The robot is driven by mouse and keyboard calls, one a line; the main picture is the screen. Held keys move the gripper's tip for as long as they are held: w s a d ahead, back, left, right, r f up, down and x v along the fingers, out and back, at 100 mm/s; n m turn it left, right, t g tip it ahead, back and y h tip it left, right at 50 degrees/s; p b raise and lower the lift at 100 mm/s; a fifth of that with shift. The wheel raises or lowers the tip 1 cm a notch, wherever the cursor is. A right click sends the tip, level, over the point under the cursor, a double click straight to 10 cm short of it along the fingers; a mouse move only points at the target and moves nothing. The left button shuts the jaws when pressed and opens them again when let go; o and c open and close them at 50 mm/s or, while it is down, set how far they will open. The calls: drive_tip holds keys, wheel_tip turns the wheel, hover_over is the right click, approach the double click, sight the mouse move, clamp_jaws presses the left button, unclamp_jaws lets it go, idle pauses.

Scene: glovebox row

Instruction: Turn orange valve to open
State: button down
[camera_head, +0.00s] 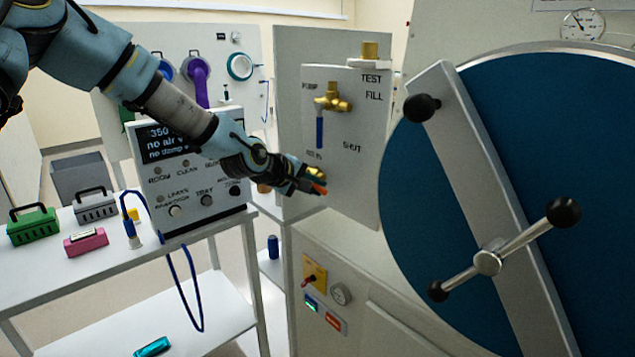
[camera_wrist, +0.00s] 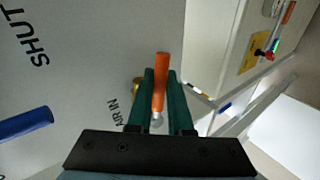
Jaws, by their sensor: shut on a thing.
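The orange valve handle (camera_head: 319,187) sits low on the pale valve panel (camera_head: 345,200), beside its brass body (camera_head: 316,173). My gripper (camera_head: 312,187) reaches it from the left and hides most of it. In the wrist view the orange handle (camera_wrist: 160,80) lies between the two dark green fingers of my gripper (camera_wrist: 160,98), which are shut on it. Its orange end sticks out past the fingertips. A bit of brass (camera_wrist: 137,86) shows left of the fingers, near the "AIR IN" label. The handle lies roughly across the blue handle's direction.
A blue-handled brass valve (camera_head: 320,130) is above on the same panel, its handle hanging down. A large blue round door (camera_head: 540,160) with black-knobbed handles fills the right. A display box (camera_head: 190,170) stands on a bench at left, near my arm.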

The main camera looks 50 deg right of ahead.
idle(0.5)
drive_tip(key=c, duration=0.8)
unclamp_jaws()
drive_tip(key=shift+c, duration=0.2)
drive_tip(key=b+v, duration=0.2)
drive_tip(key=v, duration=0.8)
drive_tip(key=shift+a+r, duration=0.3)
